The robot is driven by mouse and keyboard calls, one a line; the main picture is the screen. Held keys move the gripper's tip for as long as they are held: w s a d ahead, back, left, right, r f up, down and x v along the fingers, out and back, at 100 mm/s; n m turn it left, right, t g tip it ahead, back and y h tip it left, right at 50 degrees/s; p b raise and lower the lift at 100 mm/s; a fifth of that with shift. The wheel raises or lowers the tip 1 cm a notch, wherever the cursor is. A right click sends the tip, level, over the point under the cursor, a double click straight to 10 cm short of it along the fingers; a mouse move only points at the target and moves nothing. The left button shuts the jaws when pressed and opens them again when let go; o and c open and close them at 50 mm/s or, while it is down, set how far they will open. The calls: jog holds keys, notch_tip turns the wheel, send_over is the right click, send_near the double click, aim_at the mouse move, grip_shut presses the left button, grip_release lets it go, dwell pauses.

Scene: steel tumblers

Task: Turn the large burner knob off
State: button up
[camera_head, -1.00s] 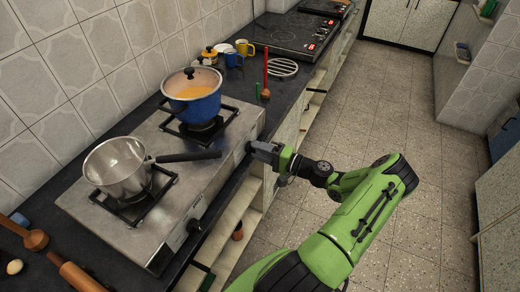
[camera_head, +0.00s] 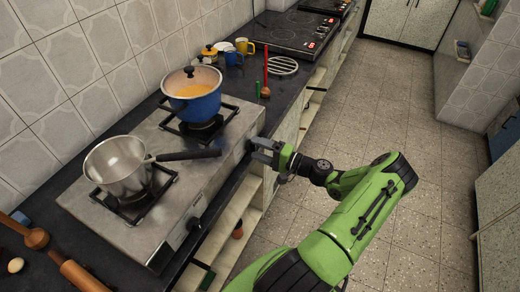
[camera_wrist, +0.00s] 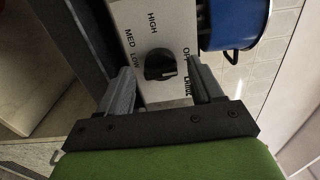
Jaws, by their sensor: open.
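The large burner knob is black and round with a raised grip bar. It shows in the wrist view (camera_wrist: 160,65) on the stove's steel front, ringed by the words HIGH, MED, LOW and OFF. A label that seems to read LARGE is partly behind a finger. I cannot tell for sure where its pointer aims. My gripper (camera_head: 262,150) is open at the stove's far front end. In the wrist view its fingers (camera_wrist: 160,76) stand on either side of the knob, with a gap on both sides. The stove (camera_head: 190,165) carries two burners.
A blue pot (camera_head: 197,104) with orange contents stands on the far burner. A steel saucepan (camera_head: 117,170) stands on the near burner, its black handle reaching toward the front edge. A second knob (camera_head: 194,225) sits on the near front. The floor to the right is clear.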

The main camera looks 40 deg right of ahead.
jog(key=v, duration=1.5)
jog(key=shift+s, duration=0.4)
jog(key=shift+d, duration=0.1)
